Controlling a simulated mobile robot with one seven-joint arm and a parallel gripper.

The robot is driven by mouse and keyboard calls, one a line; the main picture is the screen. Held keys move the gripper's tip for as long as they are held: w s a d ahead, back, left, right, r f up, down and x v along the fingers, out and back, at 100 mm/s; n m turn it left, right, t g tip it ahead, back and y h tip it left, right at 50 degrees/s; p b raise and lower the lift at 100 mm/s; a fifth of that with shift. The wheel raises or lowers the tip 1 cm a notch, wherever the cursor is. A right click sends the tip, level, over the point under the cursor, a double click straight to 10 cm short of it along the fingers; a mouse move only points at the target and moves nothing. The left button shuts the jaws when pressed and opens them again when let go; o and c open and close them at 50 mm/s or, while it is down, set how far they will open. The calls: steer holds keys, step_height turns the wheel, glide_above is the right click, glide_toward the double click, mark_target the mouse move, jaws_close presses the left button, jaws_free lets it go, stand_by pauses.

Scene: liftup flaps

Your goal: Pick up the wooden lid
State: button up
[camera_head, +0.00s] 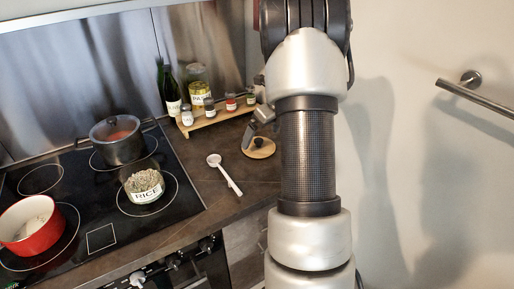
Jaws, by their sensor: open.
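The wooden lid (259,153) is a small round light-wood disc with a dark knob on top. It lies flat on the dark counter near the right end, just left of my arm. My gripper (252,130) shows only in part, as a grey finger and a light body just behind and above the lid, beside its knob. It is open, and nothing shows between the fingers. The rest of the gripper is hidden behind my arm. I cannot tell whether a finger touches the lid.
A wooden rack (222,117) with several spice jars stands behind the lid, with a bottle (172,92) behind it. A white spoon (225,174) lies left of the lid. A glass rice jar (144,187), a lidded pot (117,140) and a red pot (32,228) stand on the cooktop.

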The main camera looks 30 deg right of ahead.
mark_target(259, 140)
steer(key=x, duration=0.4)
steer(key=shift+w+d+f+b, duration=0.1)
steer(key=shift+w+f+b, duration=0.2)
steer(key=shift+f+b, duration=0.05)
steer(key=c, duration=0.7)
steer(key=shift+c, duration=0.2)
steer(key=shift+r, duration=0.1)
